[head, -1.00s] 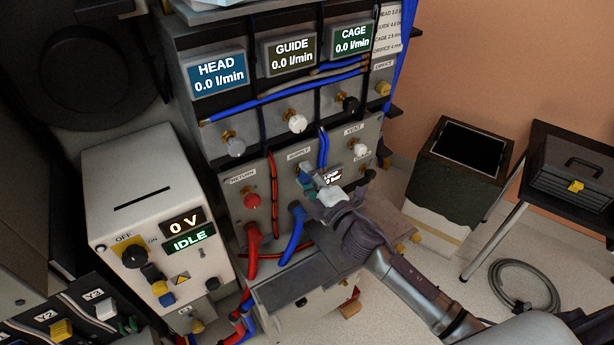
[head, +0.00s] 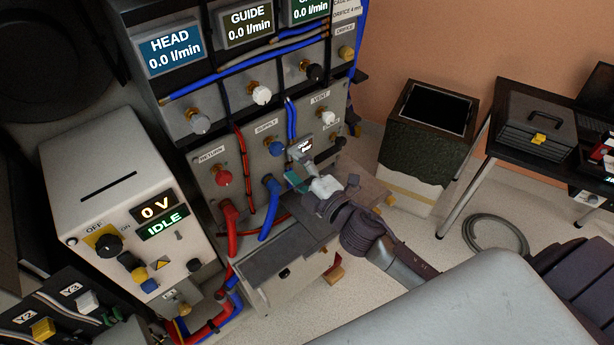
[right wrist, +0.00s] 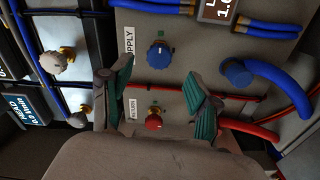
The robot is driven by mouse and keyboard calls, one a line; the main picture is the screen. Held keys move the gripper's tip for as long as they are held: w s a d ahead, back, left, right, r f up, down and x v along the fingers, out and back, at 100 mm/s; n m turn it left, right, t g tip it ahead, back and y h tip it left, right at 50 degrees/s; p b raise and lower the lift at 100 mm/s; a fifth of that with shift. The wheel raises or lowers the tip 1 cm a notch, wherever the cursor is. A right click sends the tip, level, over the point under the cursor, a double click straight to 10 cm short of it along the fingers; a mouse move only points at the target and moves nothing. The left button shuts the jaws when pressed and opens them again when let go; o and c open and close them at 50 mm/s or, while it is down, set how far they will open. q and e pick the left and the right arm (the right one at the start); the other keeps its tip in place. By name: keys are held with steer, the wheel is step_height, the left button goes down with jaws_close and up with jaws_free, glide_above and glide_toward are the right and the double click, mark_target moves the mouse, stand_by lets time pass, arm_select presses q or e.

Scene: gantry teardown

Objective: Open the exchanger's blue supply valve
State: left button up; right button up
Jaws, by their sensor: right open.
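The blue supply valve knob (head: 274,148) sits on the grey panel under the SUPPLY label, and nothing grips it. In the right wrist view the blue knob (right wrist: 158,55) stands beyond the fingertips, between their lines. My right gripper (head: 304,178) is below and right of the knob in the head view, apart from it. Its teal-padded fingers (right wrist: 158,88) are spread open and empty. The red return knob (right wrist: 153,122) shows in the gap between the fingers; in the head view the red knob (head: 223,178) is left of the blue one. My left gripper is out of view.
A blue hose (head: 269,208) and a red hose (head: 231,230) leave the panel below the knobs. The white power box (head: 115,190) stands left. A dark bin (head: 424,150) stands right.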

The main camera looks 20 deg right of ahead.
steer(key=v, duration=0.5)
stand_by(0.4)
